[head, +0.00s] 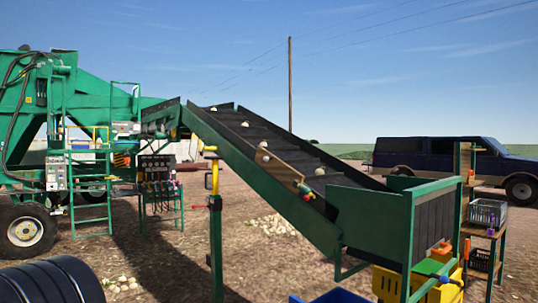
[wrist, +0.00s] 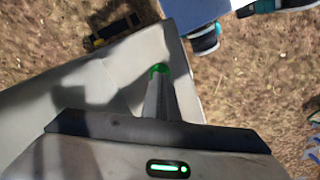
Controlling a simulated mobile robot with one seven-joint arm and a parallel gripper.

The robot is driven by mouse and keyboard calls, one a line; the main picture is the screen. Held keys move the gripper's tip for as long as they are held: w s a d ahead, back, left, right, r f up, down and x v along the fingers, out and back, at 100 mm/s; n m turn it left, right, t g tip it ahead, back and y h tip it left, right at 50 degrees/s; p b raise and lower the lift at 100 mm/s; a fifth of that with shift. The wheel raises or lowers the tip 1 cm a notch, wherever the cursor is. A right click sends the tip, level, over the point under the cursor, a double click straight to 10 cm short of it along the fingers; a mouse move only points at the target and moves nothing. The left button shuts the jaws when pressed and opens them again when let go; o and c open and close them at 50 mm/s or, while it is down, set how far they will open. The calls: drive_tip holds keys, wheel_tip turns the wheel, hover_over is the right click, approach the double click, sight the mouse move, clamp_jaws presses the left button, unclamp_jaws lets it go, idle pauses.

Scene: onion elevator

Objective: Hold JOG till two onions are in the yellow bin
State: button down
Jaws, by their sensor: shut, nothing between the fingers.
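A green elevator with a dark belt (head: 240,126) slopes down from upper left to lower right. Several pale onions (head: 319,171) lie spread along it. A yellow bin (head: 388,284) stands under the lower right end, partly hidden by the green frame; its inside cannot be seen. No JOG label can be read. A control box (head: 55,172) is on the green machine at left. The wrist view shows mostly pale and dark panels, apparently my own body, over dry ground.
A green post with a yellow handle (head: 212,182) stands before the elevator. A blue container (head: 330,297) and a dark ribbed drum (head: 50,284) are at the bottom edge. A shelf with a grey crate (head: 487,212) stands right. Loose onions (head: 275,225) lie on the ground behind.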

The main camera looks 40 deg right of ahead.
drive_tip(key=shift+f, duration=0.1)
drive_tip(key=shift+f+b, duration=0.9)
drive_tip(key=shift+b, duration=0.05)
drive_tip(key=shift+r, duration=0.1)
idle(2.6)
wheel_tip(320, 180, up, 7)
drive_tip(key=p, duration=0.5)
drive_tip(key=shift+r, duration=0.1)
drive_tip(key=shift+s, duration=0.1)
idle(0.7)
